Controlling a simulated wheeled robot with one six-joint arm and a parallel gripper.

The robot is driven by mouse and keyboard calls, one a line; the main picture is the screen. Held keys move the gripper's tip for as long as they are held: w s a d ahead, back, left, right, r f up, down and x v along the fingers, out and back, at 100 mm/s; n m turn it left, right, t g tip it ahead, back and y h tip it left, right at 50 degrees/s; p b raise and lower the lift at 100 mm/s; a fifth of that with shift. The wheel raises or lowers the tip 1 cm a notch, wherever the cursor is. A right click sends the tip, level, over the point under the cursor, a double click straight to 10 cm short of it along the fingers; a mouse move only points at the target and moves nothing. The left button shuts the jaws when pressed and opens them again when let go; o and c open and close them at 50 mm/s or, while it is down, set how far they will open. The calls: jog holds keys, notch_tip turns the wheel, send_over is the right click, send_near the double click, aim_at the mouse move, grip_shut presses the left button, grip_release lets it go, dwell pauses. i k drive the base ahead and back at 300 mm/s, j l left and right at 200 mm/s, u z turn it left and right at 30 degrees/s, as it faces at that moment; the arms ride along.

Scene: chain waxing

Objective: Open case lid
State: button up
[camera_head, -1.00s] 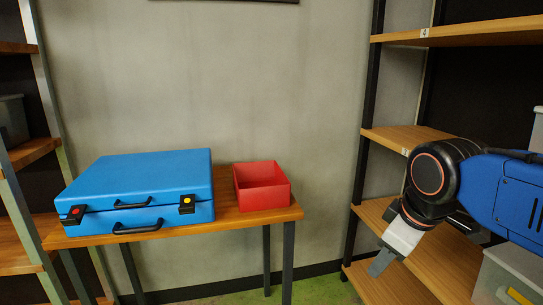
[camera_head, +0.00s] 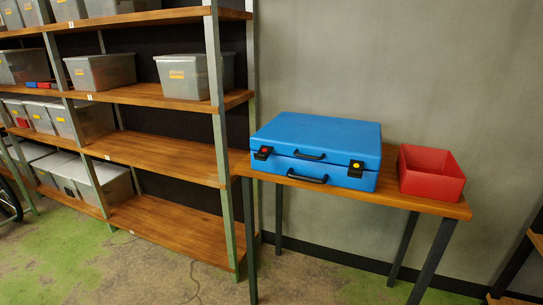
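A blue case (camera_head: 318,136) lies flat on a small wooden table (camera_head: 447,208) against the grey wall. Its lid is shut. The front has two black handles, one on the lid and one on the base. A black latch with a red button (camera_head: 263,152) sits at the left of the front, and a black latch with a yellow button (camera_head: 356,168) at the right. My gripper and arm are not in view now.
An open, empty-looking red box (camera_head: 431,186) stands right of the case on the table. A wooden shelf unit (camera_head: 165,154) with grey bins (camera_head: 101,72) stands to the left. The green-grey floor (camera_head: 180,277) in front is largely clear.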

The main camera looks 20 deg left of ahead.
aim_at(325, 139)
jog(key=u, duration=0.85)
